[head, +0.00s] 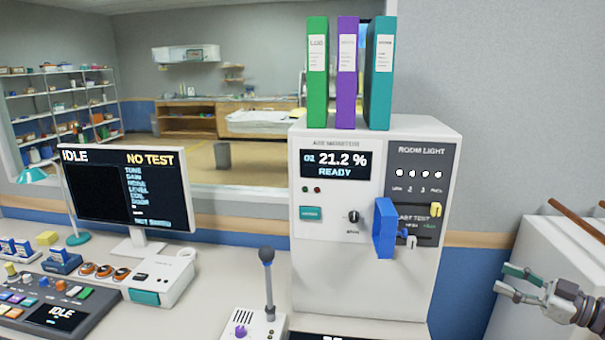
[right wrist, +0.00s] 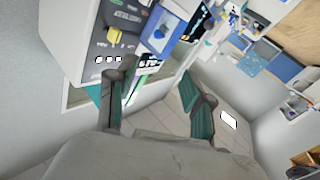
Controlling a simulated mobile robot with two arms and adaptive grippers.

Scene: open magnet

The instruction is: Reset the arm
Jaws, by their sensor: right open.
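My right gripper (head: 502,279) is at the right edge of the head view, its two green-tipped fingers apart and nothing between them. It is in the air to the right of the white control cabinet, clear of it. In the right wrist view my right gripper (right wrist: 158,72) shows its two fingers spread, with part of the cabinet (right wrist: 75,30) beyond them. My left gripper is in neither view.
The white cabinet (head: 360,285) carries a blue piece (head: 384,228) jutting from its front and three binders (head: 346,75) on top. A monitor (head: 124,186), a joystick (head: 267,285) and a console (head: 55,307) stand on the desk. A white box (head: 545,250) stands behind my right gripper.

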